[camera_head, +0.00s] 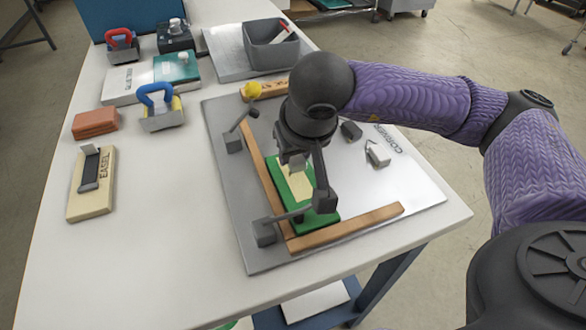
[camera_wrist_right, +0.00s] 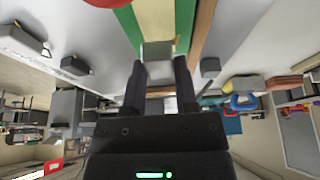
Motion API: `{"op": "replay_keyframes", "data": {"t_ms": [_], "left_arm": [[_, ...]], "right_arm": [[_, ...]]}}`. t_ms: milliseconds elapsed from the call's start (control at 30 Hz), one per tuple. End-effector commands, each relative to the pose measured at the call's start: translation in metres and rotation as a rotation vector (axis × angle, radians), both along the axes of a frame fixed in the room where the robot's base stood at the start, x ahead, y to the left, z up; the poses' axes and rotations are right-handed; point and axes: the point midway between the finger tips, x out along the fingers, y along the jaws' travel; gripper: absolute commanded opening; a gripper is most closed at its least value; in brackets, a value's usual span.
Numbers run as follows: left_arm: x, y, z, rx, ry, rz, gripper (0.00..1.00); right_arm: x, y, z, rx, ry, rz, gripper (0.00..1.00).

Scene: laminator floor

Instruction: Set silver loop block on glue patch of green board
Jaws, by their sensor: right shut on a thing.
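My right gripper (camera_head: 299,164) is over the green board (camera_head: 312,223) in the head view. It is shut on the silver loop block (camera_wrist_right: 158,62), which shows between the two fingers in the wrist view. In the head view only a small part of the block shows below the wrist. The green board lies against wooden strips on a grey plate, with a pale cream glue patch (camera_head: 301,185) along its middle. The wrist view also shows the green and cream board beyond the block. I cannot tell whether the block touches the patch. My left gripper is not in view.
Dark clamps (camera_head: 264,232) stand around the board on the grey plate (camera_head: 365,205). A blue-handled block (camera_head: 160,110), a red-handled block (camera_head: 122,47), an orange-brown block (camera_head: 95,123) and a wooden easel piece (camera_head: 92,185) stand left. A grey bin (camera_head: 271,50) is at the back.

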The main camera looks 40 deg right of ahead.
Motion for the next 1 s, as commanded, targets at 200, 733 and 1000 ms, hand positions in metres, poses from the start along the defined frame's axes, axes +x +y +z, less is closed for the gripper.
{"op": "replay_keyframes", "data": {"t_ms": [200, 733, 1000], "left_arm": [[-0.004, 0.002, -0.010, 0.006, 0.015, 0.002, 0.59], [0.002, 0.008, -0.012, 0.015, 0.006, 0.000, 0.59], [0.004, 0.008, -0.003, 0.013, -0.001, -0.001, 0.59]], "right_arm": [[0.000, 0.000, -0.027, -0.001, 0.000, -0.001, 0.00], [0.000, 0.000, -0.028, 0.000, 0.000, -0.001, 0.72], [-0.003, 0.001, -0.014, 0.001, -0.003, 0.000, 0.72]]}}
